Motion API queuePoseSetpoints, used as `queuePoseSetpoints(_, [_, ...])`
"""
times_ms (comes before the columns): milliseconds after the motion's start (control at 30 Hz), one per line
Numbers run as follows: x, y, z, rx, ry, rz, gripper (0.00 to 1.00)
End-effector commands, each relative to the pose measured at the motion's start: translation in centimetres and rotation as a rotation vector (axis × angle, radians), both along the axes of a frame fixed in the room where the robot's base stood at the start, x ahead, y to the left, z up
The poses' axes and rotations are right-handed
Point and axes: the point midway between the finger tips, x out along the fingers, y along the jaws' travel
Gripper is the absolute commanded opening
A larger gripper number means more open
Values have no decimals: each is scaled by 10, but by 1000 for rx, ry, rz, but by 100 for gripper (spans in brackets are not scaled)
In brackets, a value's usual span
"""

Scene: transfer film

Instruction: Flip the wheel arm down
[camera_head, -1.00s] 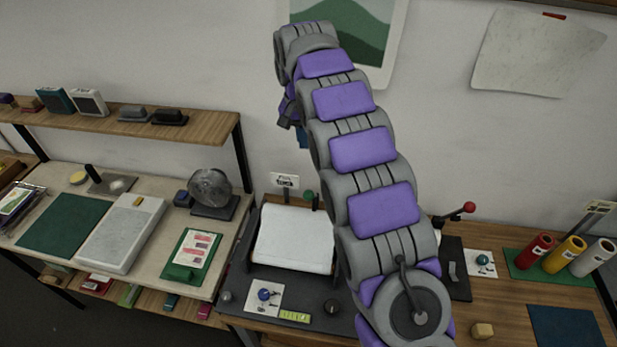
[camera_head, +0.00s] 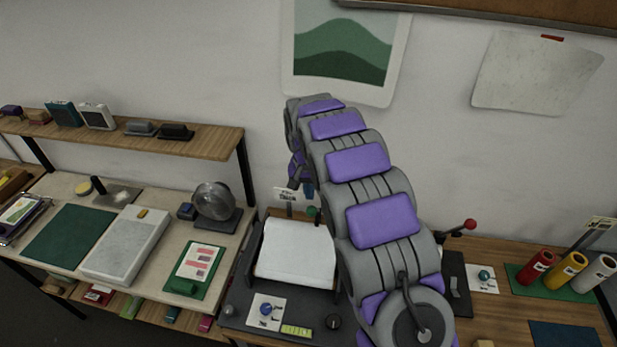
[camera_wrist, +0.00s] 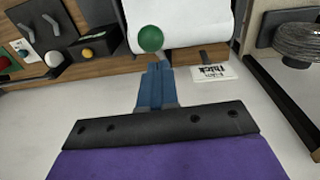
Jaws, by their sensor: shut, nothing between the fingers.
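A green ball knob on a short stem (camera_wrist: 151,39) stands at the edge of the machine with the white sheet (camera_wrist: 178,22); in the head view the knob (camera_head: 313,214) is behind that sheet. I cannot tell for sure whether this lever is the wheel arm. My gripper (camera_wrist: 155,68) has blue fingers, shut and empty, with the tips close to the knob's stem in the wrist view; contact cannot be told. In the head view my gripper (camera_head: 308,190) hangs above the knob. A red ball lever (camera_head: 470,225) stands to the right of my arm.
A small "Thick" sign (camera_wrist: 212,73) stands beside the green knob. A grey disc on a stand (camera_head: 213,201) is on the left bench. Coloured rolls (camera_head: 565,270) stand at the right. My arm hides part of the machine. The wall behind is close.

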Motion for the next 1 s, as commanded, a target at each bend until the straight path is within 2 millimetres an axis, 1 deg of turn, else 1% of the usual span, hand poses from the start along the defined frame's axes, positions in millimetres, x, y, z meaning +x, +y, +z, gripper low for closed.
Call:
queuePoseSetpoints(267, [-8,-2,-13,0,1,0,0])
queuePoseSetpoints(733, [-9,-2,-14,1,-2,-1,0])
queuePoseSetpoints(1000, [-18,0,-20,-7,-42,1,0])
